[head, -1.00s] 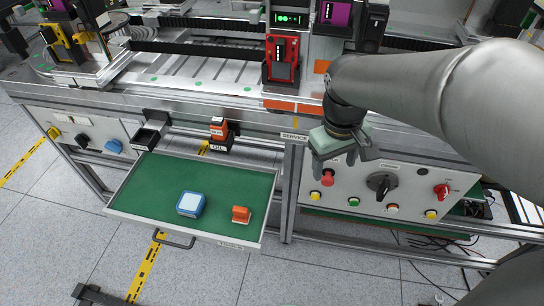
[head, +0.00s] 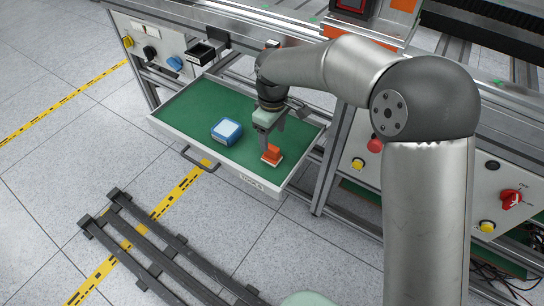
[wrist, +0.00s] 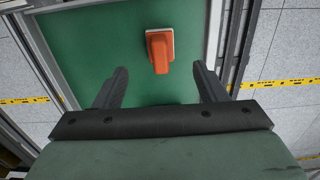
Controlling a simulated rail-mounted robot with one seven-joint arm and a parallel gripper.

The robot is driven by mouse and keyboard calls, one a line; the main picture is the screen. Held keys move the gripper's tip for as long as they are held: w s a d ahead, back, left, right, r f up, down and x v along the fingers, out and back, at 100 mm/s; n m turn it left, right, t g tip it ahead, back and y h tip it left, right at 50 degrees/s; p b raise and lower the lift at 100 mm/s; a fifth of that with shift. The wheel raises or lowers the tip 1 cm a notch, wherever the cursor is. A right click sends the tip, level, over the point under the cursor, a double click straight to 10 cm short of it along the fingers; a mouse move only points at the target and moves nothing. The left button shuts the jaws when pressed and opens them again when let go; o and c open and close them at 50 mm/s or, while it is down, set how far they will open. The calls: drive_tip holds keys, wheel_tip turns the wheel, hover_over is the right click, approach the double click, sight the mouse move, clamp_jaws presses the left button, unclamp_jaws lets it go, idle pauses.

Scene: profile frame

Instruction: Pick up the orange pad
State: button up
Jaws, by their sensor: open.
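The orange pad (head: 272,153) lies on the green floor of the open drawer (head: 180,112), near its front right corner. It has a pale base and a raised orange block. In the wrist view the orange pad (wrist: 160,50) is ahead of the fingertips, roughly centred between them. My gripper (head: 268,143) hangs over the drawer, right by the pad in the head view. In the wrist view my gripper (wrist: 160,78) is open, with nothing between its fingers. The pad appears apart from both fingers.
A blue box with a pale top (head: 226,131) lies in the drawer left of the pad. The drawer has raised walls and a front handle (head: 201,164). A small black bin (head: 202,53) is behind it. A control panel (head: 365,160) stands to the right.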

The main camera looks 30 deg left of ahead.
sight(272, 147)
wheel_tip(272, 147, down, 9)
drive_tip(key=shift+a+r+b, duration=0.15)
drive_tip(key=shift+r+b, duration=0.05)
drive_tip(key=shift+b, duration=0.65)
drive_tip(key=c, duration=1.1)
